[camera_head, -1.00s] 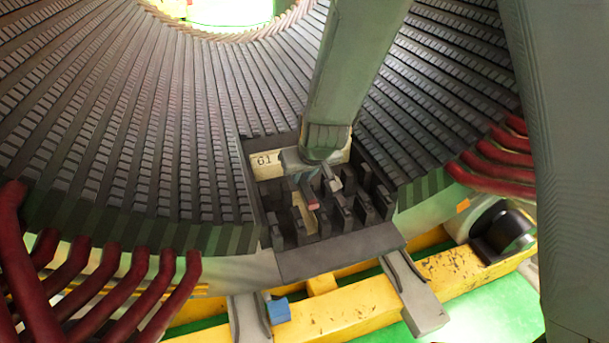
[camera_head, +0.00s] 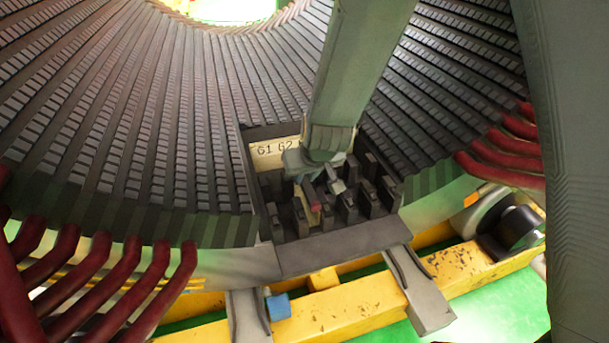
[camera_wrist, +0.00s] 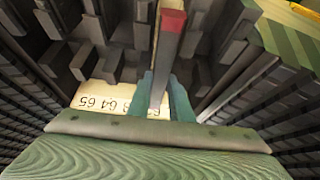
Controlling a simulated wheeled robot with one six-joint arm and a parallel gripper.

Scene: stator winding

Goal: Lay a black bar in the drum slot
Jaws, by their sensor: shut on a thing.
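My gripper (camera_wrist: 160,92) is shut on a black bar (camera_wrist: 164,50) with a red end. The bar sticks out from between the green fingers in the wrist view. In the head view the bar (camera_head: 309,193) slants down from my gripper (camera_head: 303,168), over a rack (camera_head: 335,247) of upright black blocks. I cannot tell whether the bar touches the blocks. The large drum (camera_head: 110,110) has many ribbed slots running toward its bright centre opening. My arm hides part of the drum, and the target slot cannot be told apart.
A pale number plate (camera_head: 274,150) stands at the rack's back edge. Curved red bars (camera_head: 110,275) stick out of the drum at lower left, and more (camera_head: 500,155) at right. A yellow beam (camera_head: 350,305) runs below the rack.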

